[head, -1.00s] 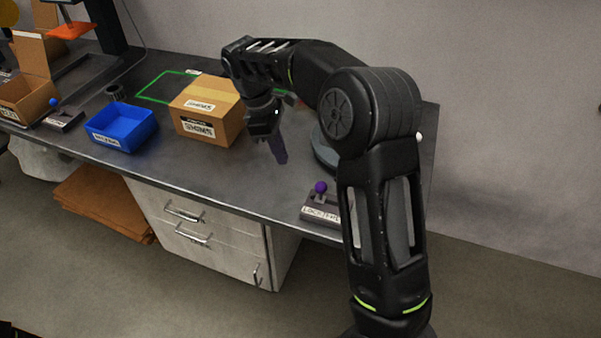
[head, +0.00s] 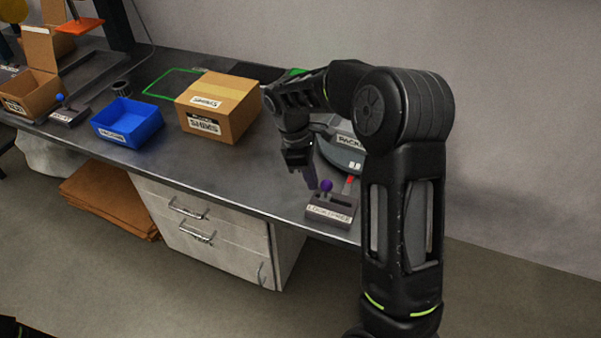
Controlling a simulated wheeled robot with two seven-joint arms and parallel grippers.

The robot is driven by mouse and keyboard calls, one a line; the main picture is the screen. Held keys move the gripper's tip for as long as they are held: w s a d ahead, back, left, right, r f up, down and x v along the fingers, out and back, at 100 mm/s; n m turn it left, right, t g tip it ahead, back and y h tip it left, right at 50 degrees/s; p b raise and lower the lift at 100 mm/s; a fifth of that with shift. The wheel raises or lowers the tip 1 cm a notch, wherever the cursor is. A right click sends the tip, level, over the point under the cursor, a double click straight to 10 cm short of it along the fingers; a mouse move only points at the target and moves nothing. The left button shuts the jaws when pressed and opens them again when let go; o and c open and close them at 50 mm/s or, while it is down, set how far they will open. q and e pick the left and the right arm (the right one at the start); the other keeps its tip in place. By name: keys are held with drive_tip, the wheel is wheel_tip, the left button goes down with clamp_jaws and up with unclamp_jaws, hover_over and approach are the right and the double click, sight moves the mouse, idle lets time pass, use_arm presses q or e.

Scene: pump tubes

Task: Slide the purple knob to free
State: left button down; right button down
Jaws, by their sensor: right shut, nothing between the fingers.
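The purple knob (head: 326,185) is a small ball on top of a dark switch box (head: 331,208) near the front right edge of the bench. The box has a white label on its front reading something like "LOCK | FREE". The knob stands toward the left part of the box, on the lock side. My right gripper (head: 309,180) is shut and empty, pointing down just left of and behind the knob. It looks very close to the knob; I cannot tell whether they touch. My left gripper does not show.
A grey round device (head: 345,153) with a label stands behind the switch box, partly hidden by my arm. A cardboard box marked SHIMS (head: 219,106) and a blue bin (head: 127,124) stand to the left. A similar box with a blue knob (head: 69,112) is farther left. The bench front is clear.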

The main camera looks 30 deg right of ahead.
sight(329, 187)
drive_tip(key=shift+s+d, duration=0.15)
drive_tip(key=s+d, duration=0.1)
drive_tip(key=s, duration=0.1)
drive_tip(key=s+d, duration=0.1)
drive_tip(key=s, duration=0.1)
drive_tip(key=shift+d, duration=0.4)
drive_tip(key=shift+w+a+f, duration=0.15)
drive_tip(key=shift+w+a, duration=0.1)
drive_tip(key=shift+a, duration=0.1)
drive_tip(key=w+a, duration=0.2)
drive_tip(key=w, duration=0.1)
drive_tip(key=shift+a+r, duration=0.3)
drive_tip(key=b+v, duration=0.1)
drive_tip(key=v, duration=0.7)
drive_tip(key=shift+r, duration=0.4)
drive_tip(key=shift+s+a, duration=0.1)
